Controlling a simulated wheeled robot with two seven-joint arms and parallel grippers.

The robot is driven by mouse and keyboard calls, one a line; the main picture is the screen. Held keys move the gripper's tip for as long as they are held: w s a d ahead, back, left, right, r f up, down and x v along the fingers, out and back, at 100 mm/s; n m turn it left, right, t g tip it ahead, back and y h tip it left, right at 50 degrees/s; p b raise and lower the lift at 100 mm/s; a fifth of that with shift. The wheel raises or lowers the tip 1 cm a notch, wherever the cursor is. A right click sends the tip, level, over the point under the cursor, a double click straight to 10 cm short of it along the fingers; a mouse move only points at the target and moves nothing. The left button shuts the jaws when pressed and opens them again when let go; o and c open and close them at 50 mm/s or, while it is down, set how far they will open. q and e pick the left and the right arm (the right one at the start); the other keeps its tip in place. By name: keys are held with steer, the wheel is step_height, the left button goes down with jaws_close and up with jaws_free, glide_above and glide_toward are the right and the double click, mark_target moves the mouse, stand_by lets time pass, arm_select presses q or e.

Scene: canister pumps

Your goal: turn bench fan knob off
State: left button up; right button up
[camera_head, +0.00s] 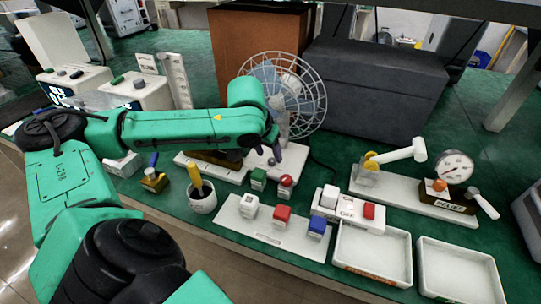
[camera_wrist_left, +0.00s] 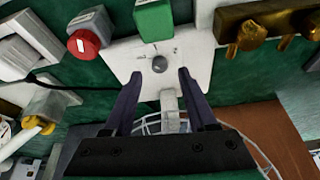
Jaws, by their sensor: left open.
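The bench fan (camera_head: 302,88) stands at the middle back, with a white wire cage and a white base (camera_head: 292,163). In the left wrist view, its grey round knob (camera_wrist_left: 159,63) sits on the white base plate (camera_wrist_left: 122,62), with small marks around it. My left gripper (camera_wrist_left: 159,76) is open. Its two dark fingers point at the base, one to each side of the knob, with nothing between them that I can see held. In the head view, the left gripper (camera_head: 262,152) is over the fan base and partly hides it. Whether the fingers touch the knob is unclear.
A green block (camera_wrist_left: 154,20) and red-topped button (camera_wrist_left: 84,42) are close to the base. A white board with several coloured blocks (camera_head: 282,214) lies in front. An ON/OFF switch box (camera_head: 348,212) and two trays (camera_head: 372,278) are at right. A grey case (camera_head: 375,95) stands behind.

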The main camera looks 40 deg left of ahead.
mark_target(272, 162)
arm_select(q)
steer(key=x, duration=0.2)
steer(key=shift+f, duration=0.3)
steer(key=shift+w+f, duration=0.15)
jaws_close()
steer(key=n+p, duration=0.2)
steer(key=n+y+p, duration=0.1)
steer(key=n+p, duration=0.1)
steer(key=p, duration=0.1)
steer(key=shift+d+r+g, duration=0.2)
steer(key=shift+r+g, duration=0.1)
steer(key=shift+r, duration=0.1)
steer(key=shift+w+f, duration=0.1)
steer(key=shift+f, duration=0.1)
steer(key=shift+f+n+y, duration=0.15)
steer(key=shift+n+y, duration=0.15)
jaws_free()
arm_select(e)
steer(key=r, duration=0.4)
steer(key=shift+w+a+r, duration=0.2)
steer(key=shift+a+r, duration=0.15)
